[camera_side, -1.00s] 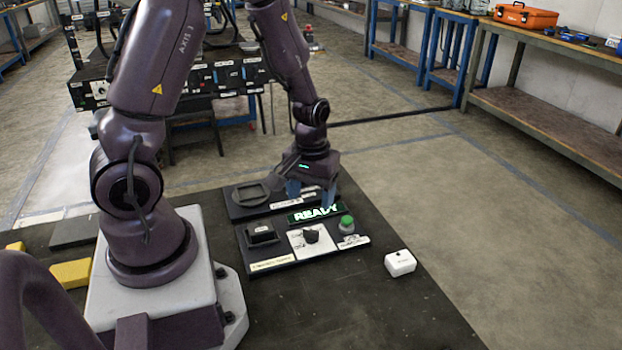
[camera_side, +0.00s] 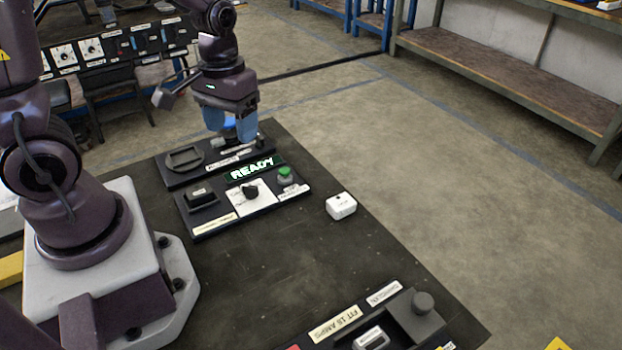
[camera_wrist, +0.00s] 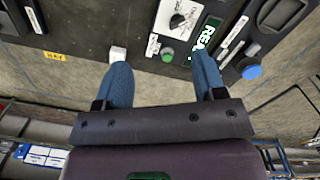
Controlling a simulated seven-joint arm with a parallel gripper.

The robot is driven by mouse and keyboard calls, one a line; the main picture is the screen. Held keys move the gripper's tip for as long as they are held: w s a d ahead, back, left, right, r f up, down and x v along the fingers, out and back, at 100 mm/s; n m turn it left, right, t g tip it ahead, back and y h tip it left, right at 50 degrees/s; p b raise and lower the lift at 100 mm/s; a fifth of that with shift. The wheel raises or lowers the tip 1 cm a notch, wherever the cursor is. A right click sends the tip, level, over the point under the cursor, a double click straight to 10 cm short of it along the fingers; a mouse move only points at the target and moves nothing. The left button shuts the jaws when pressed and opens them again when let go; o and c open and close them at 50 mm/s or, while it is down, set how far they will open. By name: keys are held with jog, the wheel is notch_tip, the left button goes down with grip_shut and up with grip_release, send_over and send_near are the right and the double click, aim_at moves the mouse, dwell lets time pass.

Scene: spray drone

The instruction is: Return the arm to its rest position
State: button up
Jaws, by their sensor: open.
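My gripper (camera_side: 231,128) hangs fingers down above the far edge of the black panels on the dark table. Its two blue fingers are apart, with nothing held between them; in the wrist view my gripper (camera_wrist: 160,63) is also open and empty. Below are a lit green READY display (camera_side: 251,169), a black knob on a white plate (camera_side: 262,197) and a green button (camera_side: 285,174). A blue round knob (camera_wrist: 252,72) lies beside the right finger in the wrist view. The dial (camera_wrist: 178,20) and green button (camera_wrist: 168,54) also show there.
A white box (camera_side: 341,206) sits right of the panels. A dark unit with a round knob (camera_side: 423,303) and labels stands at the near edge. The table between them is mostly clear. A workbench (camera_side: 500,85) stands beyond the floor at the right.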

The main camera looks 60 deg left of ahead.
jog(key=s+d+r+m+t, duration=0.3)
jog(key=r, duration=0.4)
jog(key=s+d+r+m+t, duration=0.2)
jog(key=s+d+r, duration=0.1)
jog(key=r, duration=0.4)
jog(key=n+g, duration=0.5)
jog(key=n, duration=0.4)
send_over(250, 186)
notch_tip(250, 186, down, 19)
jog(key=shift+y, duration=0.3)
notch_tip(250, 186, down, 13)
jog(key=shift+f, duration=0.1)
jog(key=c, duration=0.9)
